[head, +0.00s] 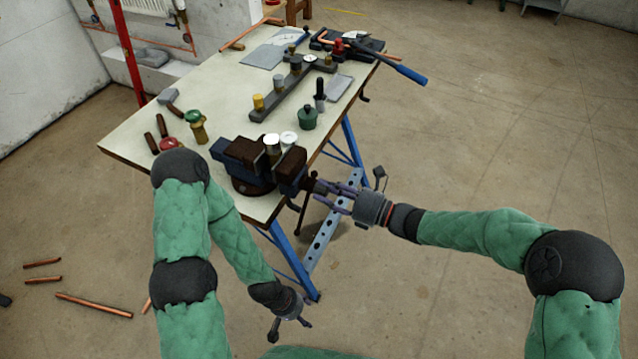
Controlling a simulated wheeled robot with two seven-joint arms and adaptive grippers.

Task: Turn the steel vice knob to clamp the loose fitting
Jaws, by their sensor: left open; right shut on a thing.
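A dark blue vice (243,153) with brown jaws is mounted at the near corner of the workbench. A pale steel-coloured fitting (272,146) stands upright at the jaws, with a second white-topped piece (289,139) beside it. I cannot tell how tightly the jaws hold them. The vice knob (311,183) is at the right end of the vice, partly hidden by my fingers. My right gripper (325,190) is shut on the knob from the right. My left gripper (291,324) is open and empty, low in front of the bench and apart from it.
The workbench (140,130) has blue legs. A green-topped brass valve (196,126), red-handled pliers (168,143), a green canister (307,118) and a dark rack with fittings (285,98) are on it. Copper pipes (95,305) lie on the floor at left. The floor at right is clear.

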